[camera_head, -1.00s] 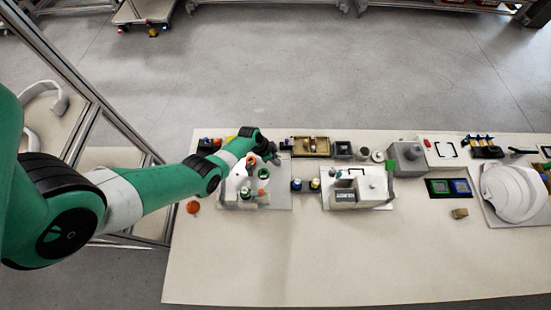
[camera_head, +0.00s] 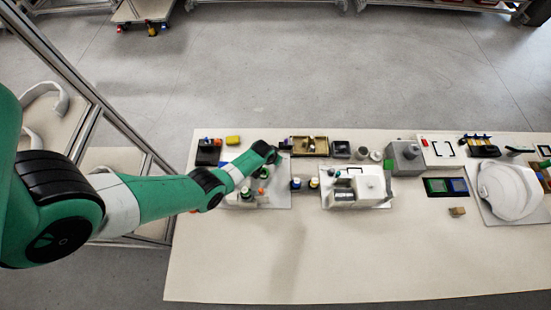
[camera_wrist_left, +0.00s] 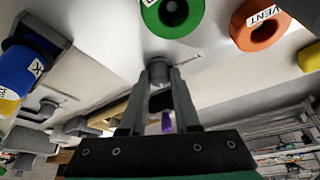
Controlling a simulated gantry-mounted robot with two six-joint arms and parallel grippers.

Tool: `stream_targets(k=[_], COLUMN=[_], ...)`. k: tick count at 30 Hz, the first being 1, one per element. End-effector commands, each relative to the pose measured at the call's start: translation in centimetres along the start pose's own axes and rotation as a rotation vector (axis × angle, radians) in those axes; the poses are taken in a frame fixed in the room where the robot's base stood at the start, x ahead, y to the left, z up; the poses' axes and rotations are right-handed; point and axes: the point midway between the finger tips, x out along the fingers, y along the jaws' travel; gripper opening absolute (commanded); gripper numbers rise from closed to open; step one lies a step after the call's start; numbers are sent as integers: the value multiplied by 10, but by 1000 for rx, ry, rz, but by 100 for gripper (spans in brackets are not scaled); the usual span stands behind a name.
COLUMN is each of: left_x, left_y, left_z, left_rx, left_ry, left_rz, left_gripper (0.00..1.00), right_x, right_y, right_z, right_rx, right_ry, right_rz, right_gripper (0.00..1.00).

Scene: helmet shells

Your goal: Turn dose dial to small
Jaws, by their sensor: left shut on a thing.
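A small grey knob (camera_wrist_left: 158,68), which looks like the dose dial, sits against a pale panel (camera_wrist_left: 110,45) in the left wrist view. My left gripper (camera_wrist_left: 158,82) is shut on it, with one finger on each side. A dark marking line runs on the panel to the right of the knob. I cannot read the dial's setting. In the head view my left gripper (camera_head: 274,158) is over the left station plate (camera_head: 281,198), and the arm hides the knob. My right gripper is not in view.
Close to the fingers are a green ring (camera_wrist_left: 152,18), an orange ring marked VENT (camera_wrist_left: 258,30) and a blue cylinder (camera_wrist_left: 20,68). A white machine (camera_head: 368,185) stands right of the station. The front of the table (camera_head: 330,255) is clear.

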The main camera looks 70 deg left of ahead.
Motion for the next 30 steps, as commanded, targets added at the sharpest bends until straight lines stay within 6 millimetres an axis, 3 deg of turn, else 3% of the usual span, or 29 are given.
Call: stream_targets(k=[30], left_x=[4], left_y=[5], left_z=[-1], left_rx=[-872], left_ry=[-3], left_rz=[-362], left_gripper=[0], right_x=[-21], right_y=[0], right_z=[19], right_rx=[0], right_ry=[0], right_rz=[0], right_gripper=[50])
